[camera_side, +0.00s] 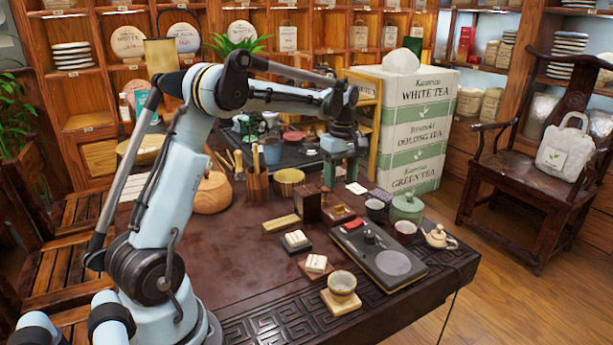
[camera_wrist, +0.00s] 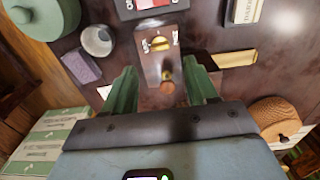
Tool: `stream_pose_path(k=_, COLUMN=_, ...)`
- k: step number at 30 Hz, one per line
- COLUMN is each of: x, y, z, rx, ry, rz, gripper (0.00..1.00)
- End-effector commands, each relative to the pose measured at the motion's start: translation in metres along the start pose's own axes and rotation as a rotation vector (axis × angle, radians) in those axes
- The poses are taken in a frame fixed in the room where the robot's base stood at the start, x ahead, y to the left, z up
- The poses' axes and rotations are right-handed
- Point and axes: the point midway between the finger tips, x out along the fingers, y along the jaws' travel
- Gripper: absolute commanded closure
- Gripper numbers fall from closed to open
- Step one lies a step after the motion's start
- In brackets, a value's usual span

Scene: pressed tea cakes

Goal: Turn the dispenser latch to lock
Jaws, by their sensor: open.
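In the wrist view, a brown wooden dispenser (camera_wrist: 151,67) lies between my fingers and extends ahead of them. A brass latch (camera_wrist: 159,44) sits on its face, with small pale marks on either side. A round copper-coloured knob (camera_wrist: 167,88) is nearer to me. My gripper (camera_wrist: 163,82) is open, with one green finger on each side of the dispenser, and nothing is held. In the side view my gripper (camera_side: 340,177) points down above the dark table, close to small wooden boxes (camera_side: 307,208). The latch is too small to make out there.
A green lidded jar (camera_side: 407,207) and a cup (camera_side: 374,207) stand to the right. A yellow bar (camera_side: 282,222) lies to the left. A black tray (camera_side: 385,255) is in front. Stacked tea boxes (camera_side: 411,125) rise behind. The table's front-left area is mostly bare.

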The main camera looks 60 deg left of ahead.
Motion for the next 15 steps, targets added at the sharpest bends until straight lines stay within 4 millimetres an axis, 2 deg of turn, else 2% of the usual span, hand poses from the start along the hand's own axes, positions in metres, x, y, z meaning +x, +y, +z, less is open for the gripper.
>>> stream_pose_path(k=3, x=-0.021, y=0.0, z=0.0, rx=0.0, ry=0.0, rz=0.0, gripper=0.43)
stream_pose_path(k=6, x=-0.034, y=0.0, z=0.0, rx=-0.001, ry=0.0, rz=0.0, gripper=0.43)
stream_pose_path(k=15, x=-0.048, y=0.0, z=0.0, rx=-0.001, ry=0.0, rz=0.0, gripper=0.43)
